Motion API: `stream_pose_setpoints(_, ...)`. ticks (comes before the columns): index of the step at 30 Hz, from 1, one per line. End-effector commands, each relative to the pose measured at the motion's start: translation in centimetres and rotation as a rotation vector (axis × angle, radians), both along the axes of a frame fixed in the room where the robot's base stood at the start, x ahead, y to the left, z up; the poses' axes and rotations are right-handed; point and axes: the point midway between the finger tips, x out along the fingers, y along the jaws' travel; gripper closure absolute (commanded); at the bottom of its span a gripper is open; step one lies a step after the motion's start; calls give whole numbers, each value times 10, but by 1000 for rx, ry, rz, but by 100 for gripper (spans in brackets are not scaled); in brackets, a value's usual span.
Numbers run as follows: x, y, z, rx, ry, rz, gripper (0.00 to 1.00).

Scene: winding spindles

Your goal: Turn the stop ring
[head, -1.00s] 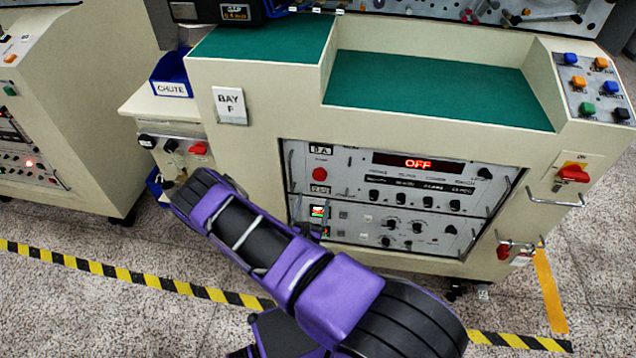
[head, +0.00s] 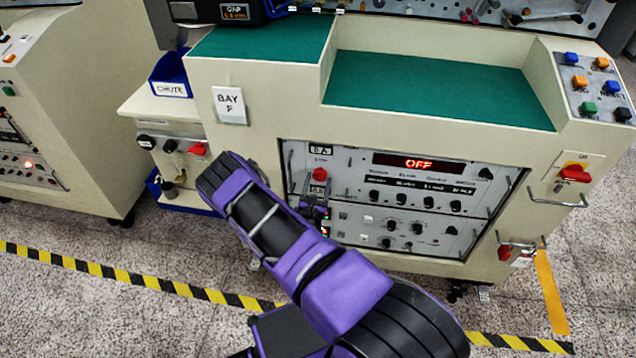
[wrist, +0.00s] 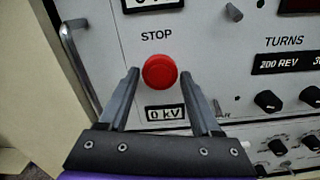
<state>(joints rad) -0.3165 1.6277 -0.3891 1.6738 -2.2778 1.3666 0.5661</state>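The round red stop knob (wrist: 160,71) sits on the grey front panel, under the word STOP and above a "0 kV" label (wrist: 166,112). It also shows in the head view (head: 319,174), just above my gripper (head: 316,198). In the wrist view my gripper (wrist: 159,76) is open, with one dark finger on each side of the knob. I cannot tell whether the fingertips touch it or stop short of the panel. No separate ring around the knob can be made out.
A metal handle (wrist: 78,62) stands out of the panel left of the knob. Black knobs (wrist: 268,100) lie to the right. In the head view the display (head: 419,163) reads OFF, and a red switch (head: 574,173) is at the right.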

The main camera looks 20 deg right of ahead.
Motion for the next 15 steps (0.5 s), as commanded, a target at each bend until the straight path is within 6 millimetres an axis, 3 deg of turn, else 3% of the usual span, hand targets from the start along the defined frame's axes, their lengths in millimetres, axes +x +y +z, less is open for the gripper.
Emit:
stream_pose_setpoints(1,0,0,0,0,0,0,46)
stream_pose_setpoints(10,0,0,0,0,0,0,99)
stream_pose_setpoints(15,0,0,0,7,-4,0,99)
